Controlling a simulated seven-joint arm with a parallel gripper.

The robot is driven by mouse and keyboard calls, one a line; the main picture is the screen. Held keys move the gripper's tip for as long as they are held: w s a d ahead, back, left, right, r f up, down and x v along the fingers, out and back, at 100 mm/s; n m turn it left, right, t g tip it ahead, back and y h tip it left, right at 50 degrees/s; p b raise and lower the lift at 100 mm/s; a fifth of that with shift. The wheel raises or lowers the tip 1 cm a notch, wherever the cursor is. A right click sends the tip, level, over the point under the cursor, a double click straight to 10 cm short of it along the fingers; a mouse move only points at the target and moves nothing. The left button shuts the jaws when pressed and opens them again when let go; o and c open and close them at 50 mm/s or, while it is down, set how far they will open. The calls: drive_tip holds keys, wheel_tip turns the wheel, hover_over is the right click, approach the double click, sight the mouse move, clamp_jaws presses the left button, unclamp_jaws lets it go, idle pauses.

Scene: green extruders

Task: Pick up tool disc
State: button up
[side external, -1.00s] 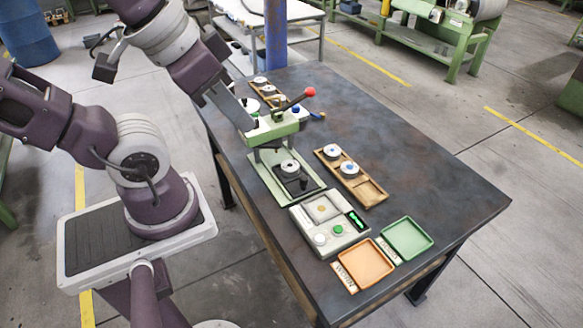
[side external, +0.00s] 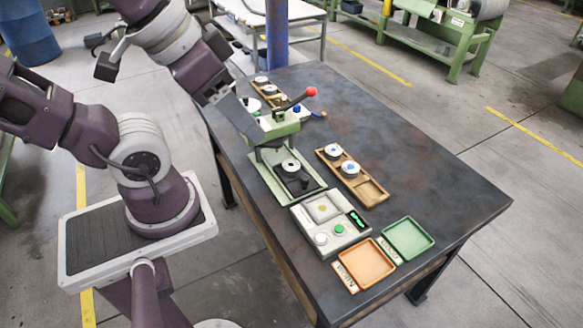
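Several white discs are in view, and I cannot tell which is the tool disc. One disc (side external: 291,166) sits on the black block of the green press (side external: 283,124). Two more, a disc with a blue centre (side external: 333,151) and a similar disc (side external: 350,169), lie in the wooden tray (side external: 373,193) right of the press. Others lie in a second wooden tray (side external: 285,103) behind the press.
In front stand a grey box with buttons (side external: 331,224), an orange tray (side external: 366,262) and a green tray (side external: 408,238). The dark table (side external: 440,180) is clear on its right side.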

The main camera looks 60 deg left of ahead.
drive_tip(key=o, duration=0.3)
drive_tip(key=shift+o, duration=0.2)
drive_tip(key=n+g, duration=0.6)
drive_tip(key=n, duration=1.4)
hover_over(291, 164)
drive_tip(key=f, duration=2.8)
drive_tip(key=shift+s+a+f, duration=0.15)
drive_tip(key=shift+s+a, duration=0.15)
drive_tip(key=shift+a, duration=0.05)
drive_tip(key=f, duration=0.7)
drive_tip(key=shift+w+d+f, duration=0.25)
drive_tip(key=shift+d+f, duration=0.05)
drive_tip(key=shift+d, duration=0.05)
clamp_jaws()
